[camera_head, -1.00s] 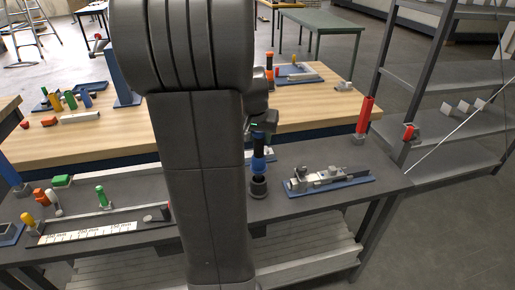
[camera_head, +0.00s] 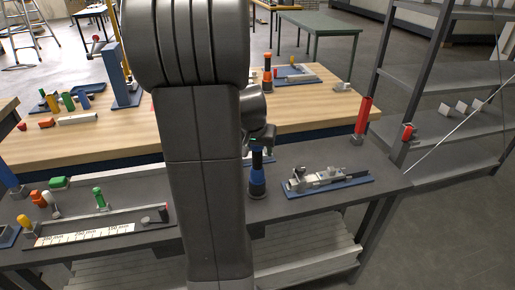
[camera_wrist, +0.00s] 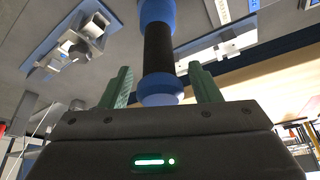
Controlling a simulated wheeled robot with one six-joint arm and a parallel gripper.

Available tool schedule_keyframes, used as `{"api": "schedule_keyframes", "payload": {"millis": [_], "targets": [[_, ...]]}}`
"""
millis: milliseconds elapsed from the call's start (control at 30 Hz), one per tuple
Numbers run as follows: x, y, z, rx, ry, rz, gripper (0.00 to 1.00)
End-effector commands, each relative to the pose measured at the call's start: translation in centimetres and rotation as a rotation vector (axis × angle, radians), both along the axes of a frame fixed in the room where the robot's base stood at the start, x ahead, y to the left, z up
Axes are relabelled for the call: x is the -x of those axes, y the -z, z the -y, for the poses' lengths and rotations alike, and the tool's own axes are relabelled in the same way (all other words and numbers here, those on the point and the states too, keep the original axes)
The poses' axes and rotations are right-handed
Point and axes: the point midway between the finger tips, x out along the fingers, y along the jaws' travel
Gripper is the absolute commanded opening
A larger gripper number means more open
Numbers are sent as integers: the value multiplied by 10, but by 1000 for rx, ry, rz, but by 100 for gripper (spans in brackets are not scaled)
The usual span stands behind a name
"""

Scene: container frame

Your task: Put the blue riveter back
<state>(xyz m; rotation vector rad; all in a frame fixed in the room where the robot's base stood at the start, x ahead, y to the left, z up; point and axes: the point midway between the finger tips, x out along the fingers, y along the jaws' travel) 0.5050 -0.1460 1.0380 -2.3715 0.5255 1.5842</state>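The blue riveter (camera_head: 257,178) is an upright black and blue cylinder on or just above the grey bench, right of my arm. Its foot is dark, and I cannot tell whether it sits in a holder. In the wrist view the riveter (camera_wrist: 158,48) shows as a black shaft between two blue parts, standing between my two green fingers. My gripper (camera_wrist: 162,78) has its fingers apart, with a visible gap on both sides of the riveter. In the head view my gripper is mostly hidden behind my arm, near the riveter's top.
A blue tray with grey metal parts (camera_head: 328,180) lies right of the riveter. A red cylinder (camera_head: 363,115) stands at the bench's back right. Green (camera_head: 99,197) and orange pieces stand at left beside a ruled strip (camera_head: 85,234). A wooden table (camera_head: 305,100) is behind.

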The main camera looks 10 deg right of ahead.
Motion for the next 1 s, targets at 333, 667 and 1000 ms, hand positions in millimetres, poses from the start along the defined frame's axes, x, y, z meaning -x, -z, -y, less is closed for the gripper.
{"api": "schedule_keyframes", "payload": {"millis": [333,667,1000], "targets": [[0,-3,0,0,0,0,59],[11,-42,-6,0,-1,6,59],[34,-103,-16,1,0,4,59]]}}
